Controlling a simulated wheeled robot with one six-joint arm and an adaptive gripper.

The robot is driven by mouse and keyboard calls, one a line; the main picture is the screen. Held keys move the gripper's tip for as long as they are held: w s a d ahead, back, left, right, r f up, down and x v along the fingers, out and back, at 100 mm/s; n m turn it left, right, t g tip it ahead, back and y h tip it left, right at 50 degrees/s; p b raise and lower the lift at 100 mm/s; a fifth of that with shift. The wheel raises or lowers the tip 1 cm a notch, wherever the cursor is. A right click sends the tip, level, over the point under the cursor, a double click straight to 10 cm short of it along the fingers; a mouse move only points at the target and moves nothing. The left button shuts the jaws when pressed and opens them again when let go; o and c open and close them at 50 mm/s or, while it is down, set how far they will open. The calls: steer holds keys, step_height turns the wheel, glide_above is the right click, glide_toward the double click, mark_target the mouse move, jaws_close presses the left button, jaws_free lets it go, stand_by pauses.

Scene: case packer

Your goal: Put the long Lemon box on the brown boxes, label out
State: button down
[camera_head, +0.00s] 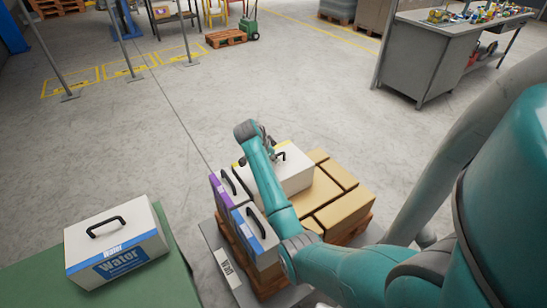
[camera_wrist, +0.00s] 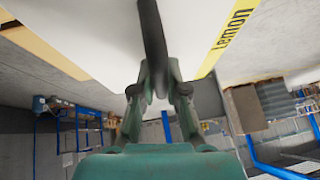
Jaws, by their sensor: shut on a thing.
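The long Lemon box (camera_head: 294,175) is white with a yellow strip and a black handle. In the wrist view its yellow strip reads "Lemon" (camera_wrist: 232,35). My gripper (camera_wrist: 158,88) is shut on the box's black handle (camera_wrist: 152,35). In the head view my gripper (camera_head: 270,152) is partly hidden by my arm. The brown boxes (camera_head: 342,208) lie at the right of the Lemon box, on a pallet. The Lemon box overlaps their far left part in the picture; I cannot tell whether it touches them.
A purple-edged box (camera_head: 219,194) and a blue-edged box (camera_head: 256,240) stand at the left on the pallet (camera_head: 354,226), close to my arm. A Water box (camera_head: 115,240) sits on a green table (camera_head: 170,285). The floor beyond the pallet is clear.

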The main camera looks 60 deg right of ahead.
steer(key=shift+f, duration=0.2)
stand_by(0.5)
steer(key=c, duration=1.2)
jaws_free()
steer(key=shift+c, duration=0.2)
steer(key=shift+o, duration=0.6)
steer(key=shift+f, duration=0.15)
steer(key=v, duration=1.2)
